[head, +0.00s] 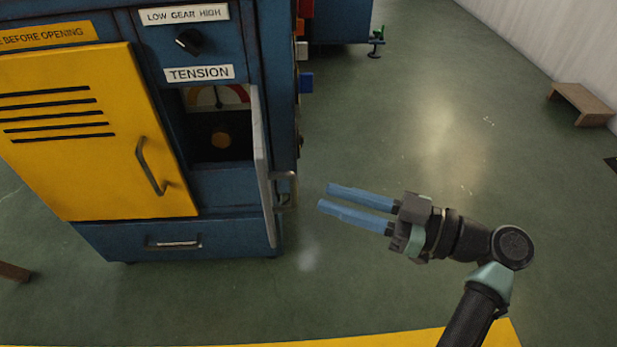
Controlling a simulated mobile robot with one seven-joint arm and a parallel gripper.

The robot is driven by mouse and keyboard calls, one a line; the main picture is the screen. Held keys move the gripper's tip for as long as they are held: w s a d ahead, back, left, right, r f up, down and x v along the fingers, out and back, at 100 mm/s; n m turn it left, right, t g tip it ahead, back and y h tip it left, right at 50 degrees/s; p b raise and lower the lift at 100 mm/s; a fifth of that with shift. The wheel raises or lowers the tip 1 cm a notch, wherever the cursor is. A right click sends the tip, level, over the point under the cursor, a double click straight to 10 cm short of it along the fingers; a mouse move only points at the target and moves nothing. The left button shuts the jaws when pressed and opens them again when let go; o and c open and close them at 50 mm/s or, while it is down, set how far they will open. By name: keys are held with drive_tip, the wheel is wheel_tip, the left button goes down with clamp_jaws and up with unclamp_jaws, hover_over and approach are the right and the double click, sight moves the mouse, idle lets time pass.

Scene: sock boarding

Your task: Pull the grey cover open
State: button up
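The grey cover (261,160) is seen nearly edge-on in the head view, swung out from the blue cabinet's front below and beside the TENSION label. It stands open, and a gauge and a round orange-brown knob show in the dark recess behind it. A metal handle (284,190) is on the cover's right side, low down. My gripper (322,197) is to the right of the handle, its two blue fingers pointing left toward it. The fingers are apart with nothing between them, and a gap separates them from the handle.
A yellow door (95,140) with a bar handle fills the cabinet's left front, above a drawer (172,243). A dial (189,41) sits above the TENSION label. Green floor is clear right of the cabinet. A brown bench (582,103) stands by the far wall.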

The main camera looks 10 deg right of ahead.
drive_tip(key=p+v, duration=0.1)
drive_tip(key=v, duration=0.4)
drive_tip(key=shift+s+d, duration=0.15)
drive_tip(key=shift+d, duration=0.15)
